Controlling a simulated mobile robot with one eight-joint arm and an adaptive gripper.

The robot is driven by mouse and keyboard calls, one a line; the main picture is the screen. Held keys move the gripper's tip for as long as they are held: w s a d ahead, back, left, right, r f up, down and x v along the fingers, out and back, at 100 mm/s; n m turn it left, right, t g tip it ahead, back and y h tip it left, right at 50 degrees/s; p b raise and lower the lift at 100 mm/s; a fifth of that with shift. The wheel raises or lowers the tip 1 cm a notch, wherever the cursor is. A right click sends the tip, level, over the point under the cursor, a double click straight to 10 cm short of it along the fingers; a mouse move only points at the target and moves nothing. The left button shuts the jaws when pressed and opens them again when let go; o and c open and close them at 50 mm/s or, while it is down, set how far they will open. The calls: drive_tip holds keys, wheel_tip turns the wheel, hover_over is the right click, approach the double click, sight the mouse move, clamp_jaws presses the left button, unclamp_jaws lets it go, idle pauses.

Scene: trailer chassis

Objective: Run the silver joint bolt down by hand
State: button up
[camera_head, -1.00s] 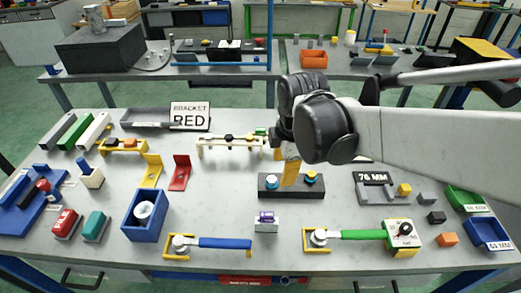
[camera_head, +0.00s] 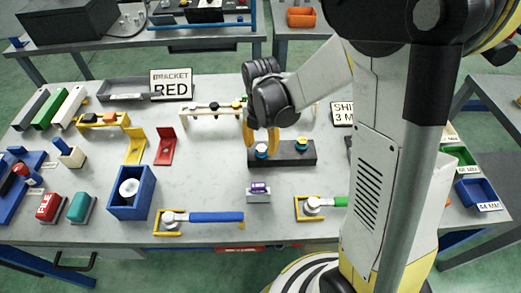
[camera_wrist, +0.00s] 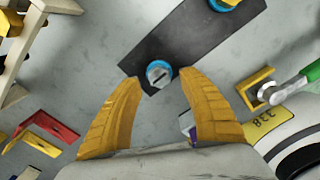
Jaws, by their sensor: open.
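The silver joint bolt (camera_wrist: 158,72) has a slotted head and a blue ring around it. It stands in a dark block (camera_wrist: 193,40); the block is also in the head view (camera_head: 286,159), with the bolt (camera_head: 261,152) at its left end. A second bolt with a yellow top (camera_head: 302,143) and a blue ring stands at the right end. My gripper (camera_wrist: 160,80) is open, its two yellow fingers apart on either side of the silver bolt in the wrist view. The head view shows my gripper (camera_head: 261,147) above the block's left end. I cannot tell the exact height or any contact.
A purple-topped grey block (camera_head: 259,191) sits in front of the dark block. A blue-handled wrench (camera_head: 215,217) lies front left, a green-handled one (camera_head: 330,203) front right. A cream rack (camera_head: 207,109) stands behind. Bare table lies left of the dark block.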

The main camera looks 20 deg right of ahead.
drive_tip(key=shift+f, duration=0.7)
clamp_jaws()
drive_tip(key=shift+m, duration=0.3)
